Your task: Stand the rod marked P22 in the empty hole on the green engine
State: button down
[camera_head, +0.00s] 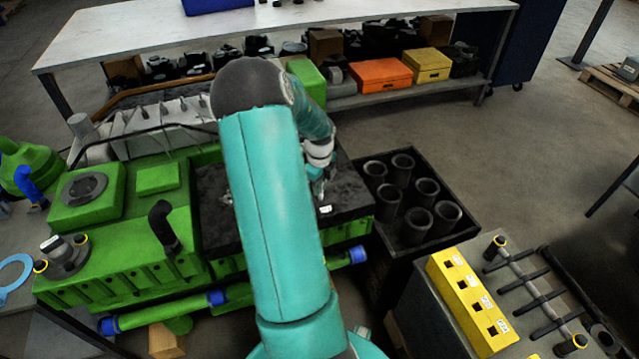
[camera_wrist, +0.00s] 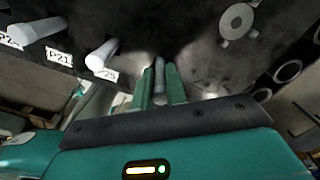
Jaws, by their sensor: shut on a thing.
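The green engine (camera_head: 110,245) fills the left and middle of the head view, with a dark top deck (camera_head: 345,190). My gripper (camera_head: 318,188) is low over this deck, partly behind my own arm. In the wrist view my gripper (camera_wrist: 159,86) is shut on a grey rod (camera_wrist: 159,72), which stands between its two teal fingers. I cannot read a mark on the held rod. Two pale rods, one at far left (camera_wrist: 38,29) and one nearer (camera_wrist: 101,54), stand beside white labels; one label reads P21 (camera_wrist: 60,60). I cannot make out the empty hole.
A black crate of dark cylinders (camera_head: 455,175) stands right of the engine. A yellow block with square holes (camera_head: 470,305) sits front right. A workbench (camera_head: 150,35) with an orange box (camera_head: 380,75) on its lower shelf is behind. Open floor lies at back right.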

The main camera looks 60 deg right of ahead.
jog(key=shift+f, duration=0.7)
jog(key=c, duration=1.3)
grip_release()
jog(key=shift+c, duration=0.2)
notch_tip(320, 180, up, 14)
jog(key=shift+f, duration=0.1)
